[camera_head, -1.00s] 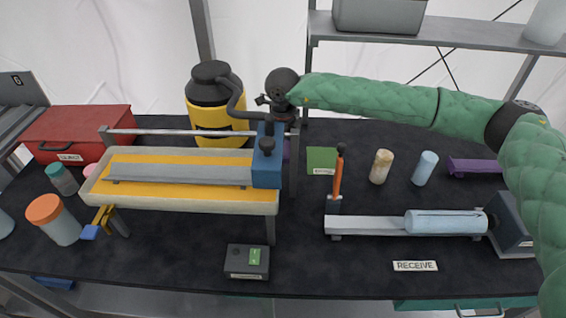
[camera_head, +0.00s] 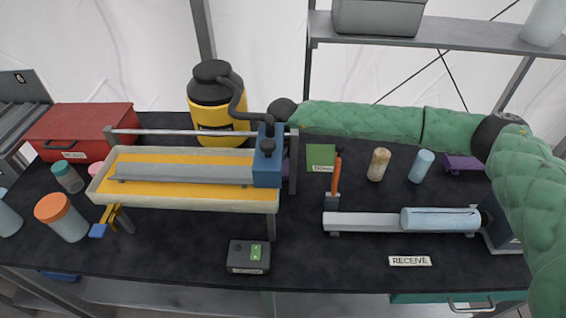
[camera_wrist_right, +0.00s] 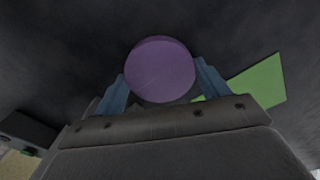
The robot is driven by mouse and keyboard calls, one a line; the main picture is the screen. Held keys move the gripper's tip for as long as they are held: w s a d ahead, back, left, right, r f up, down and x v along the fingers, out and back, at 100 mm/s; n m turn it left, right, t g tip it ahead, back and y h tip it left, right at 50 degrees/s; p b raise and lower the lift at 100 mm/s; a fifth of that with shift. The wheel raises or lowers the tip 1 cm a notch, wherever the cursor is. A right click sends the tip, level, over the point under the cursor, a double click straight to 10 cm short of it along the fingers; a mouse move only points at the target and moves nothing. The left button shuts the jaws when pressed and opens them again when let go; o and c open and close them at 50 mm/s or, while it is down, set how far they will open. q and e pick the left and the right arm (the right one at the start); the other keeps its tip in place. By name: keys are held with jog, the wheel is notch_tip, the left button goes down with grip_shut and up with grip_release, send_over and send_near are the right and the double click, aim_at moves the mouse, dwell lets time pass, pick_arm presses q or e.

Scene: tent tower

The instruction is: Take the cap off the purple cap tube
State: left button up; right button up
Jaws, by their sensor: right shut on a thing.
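In the right wrist view, a round purple cap (camera_wrist_right: 160,70) fills the space between the two blue fingers of my right gripper (camera_wrist_right: 160,84), which is shut on it. I see the cap's flat face only; any tube under it is hidden. In the head view my right arm reaches in from the right, and its hand is mostly hidden behind the blue carriage (camera_head: 267,160) of the yellow trough. A sliver of purple (camera_head: 286,168) shows beside that carriage. My left gripper is not in view.
A green pad (camera_head: 321,156) lies just right of the carriage and also shows in the wrist view (camera_wrist_right: 258,84). A yellow and black canister (camera_head: 215,95) stands behind the trough (camera_head: 200,200). An orange-handled tool (camera_head: 336,175), two small tubes and a rail (camera_head: 365,222) are to the right.

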jog(key=shift+f, duration=0.1)
dwell(0.3)
jog(key=o, duration=1.1)
